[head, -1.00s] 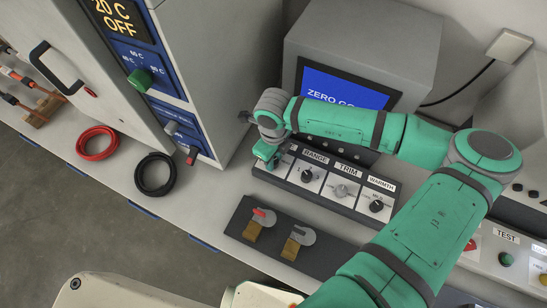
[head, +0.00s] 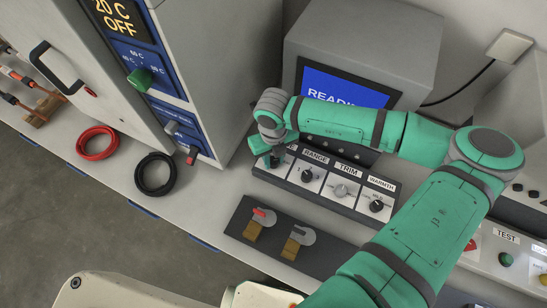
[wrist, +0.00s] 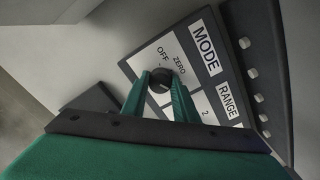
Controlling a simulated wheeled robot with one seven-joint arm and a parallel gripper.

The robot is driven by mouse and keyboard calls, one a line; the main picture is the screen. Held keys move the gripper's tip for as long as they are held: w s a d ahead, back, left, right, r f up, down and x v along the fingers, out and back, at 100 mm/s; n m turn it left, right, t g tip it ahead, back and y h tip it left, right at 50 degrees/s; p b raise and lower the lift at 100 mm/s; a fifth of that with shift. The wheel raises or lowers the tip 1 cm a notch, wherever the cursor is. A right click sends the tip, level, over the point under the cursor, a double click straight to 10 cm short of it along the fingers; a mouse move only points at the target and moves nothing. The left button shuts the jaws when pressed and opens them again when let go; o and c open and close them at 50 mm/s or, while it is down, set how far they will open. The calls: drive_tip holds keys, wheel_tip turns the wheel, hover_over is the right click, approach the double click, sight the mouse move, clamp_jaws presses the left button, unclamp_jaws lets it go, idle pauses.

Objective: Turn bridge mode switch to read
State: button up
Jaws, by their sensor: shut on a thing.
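The bridge mode switch is a black knob (wrist: 160,80) on a white plate labelled MODE, with OFF and ZERO printed beside it. It sits between the two green fingers of my gripper (wrist: 160,92) in the wrist view, and the fingers are shut on it. In the head view my gripper (head: 272,158) is over the left end of the knob panel (head: 325,195) and hides most of the MODE plate. The knob's pointer cannot be made out. The bridge screen (head: 345,95) is blue and shows the start of a word, "READI", with the rest behind my arm.
The RANGE knob (head: 307,174), TRIM knob (head: 341,190) and WARMTH knob (head: 376,205) stand to the right on the same panel. Two levers (head: 265,217) (head: 301,235) are on a dark plate in front. A tall cabinet (head: 215,60) rises close on the left.

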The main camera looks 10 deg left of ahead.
sight(273, 160)
drive_tip(key=shift+w, duration=0.1)
drive_tip(key=o, duration=1.1)
drive_tip(key=shift+c, duration=0.2)
drive_tip(key=shift+r, duration=0.1)
wheel_tip(273, 160, up, 11)
drive_tip(key=shift+f, duration=0.2)
